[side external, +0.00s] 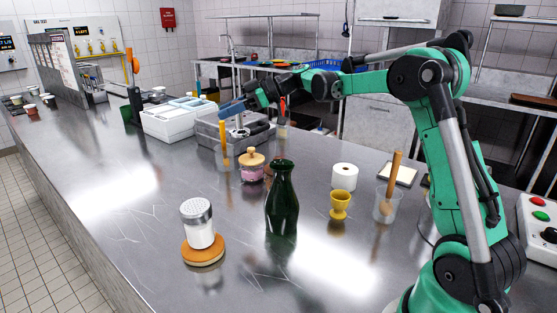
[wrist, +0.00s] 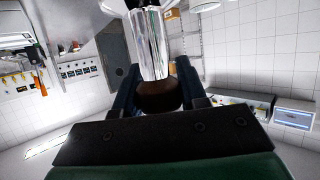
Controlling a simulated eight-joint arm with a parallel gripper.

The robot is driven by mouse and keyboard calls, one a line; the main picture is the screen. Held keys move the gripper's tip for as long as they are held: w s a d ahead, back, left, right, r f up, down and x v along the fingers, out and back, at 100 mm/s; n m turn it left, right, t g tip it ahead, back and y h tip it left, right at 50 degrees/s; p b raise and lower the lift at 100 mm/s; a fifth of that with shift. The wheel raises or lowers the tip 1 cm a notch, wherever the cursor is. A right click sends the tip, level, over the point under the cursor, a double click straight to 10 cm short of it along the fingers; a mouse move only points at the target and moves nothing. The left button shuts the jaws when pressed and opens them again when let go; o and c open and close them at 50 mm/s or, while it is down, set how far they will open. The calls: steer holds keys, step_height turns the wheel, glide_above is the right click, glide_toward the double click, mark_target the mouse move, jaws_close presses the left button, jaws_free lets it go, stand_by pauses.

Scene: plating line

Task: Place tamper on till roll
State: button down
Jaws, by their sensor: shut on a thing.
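The till roll (side external: 344,178) is a white upright cylinder on the steel counter, behind a yellow egg cup, with nothing on top of it. My gripper (side external: 232,108) is at the back of the counter, to the left of the till roll and higher in the side external view. In the wrist view my gripper (wrist: 158,88) is shut on the tamper (wrist: 153,45), which has a shiny metal body and a dark brown rounded end between the fingers. In the side external view the tamper is small and hard to separate from the grey equipment behind.
A dark green bottle (side external: 283,200), a pink jar with a wooden lid (side external: 252,168), the egg cup (side external: 341,204) and a clear beaker (side external: 385,208) stand near the till roll. A shaker (side external: 198,224) stands front left.

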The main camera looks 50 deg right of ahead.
steer(key=s+d+m+t+h, duration=0.2)
steer(key=d+m+t+h, duration=0.1)
steer(key=d+m+h, duration=0.3)
step_height(320, 180, up, 5)
steer(key=m+g+h, duration=0.3)
steer(key=m+h, duration=0.9)
steer(key=h, duration=0.1)
glide_above(344, 166)
step_height(344, 166, down, 19)
steer(key=shift+r, duration=0.1)
steer(key=shift+c, duration=2.4)
jaws_free()
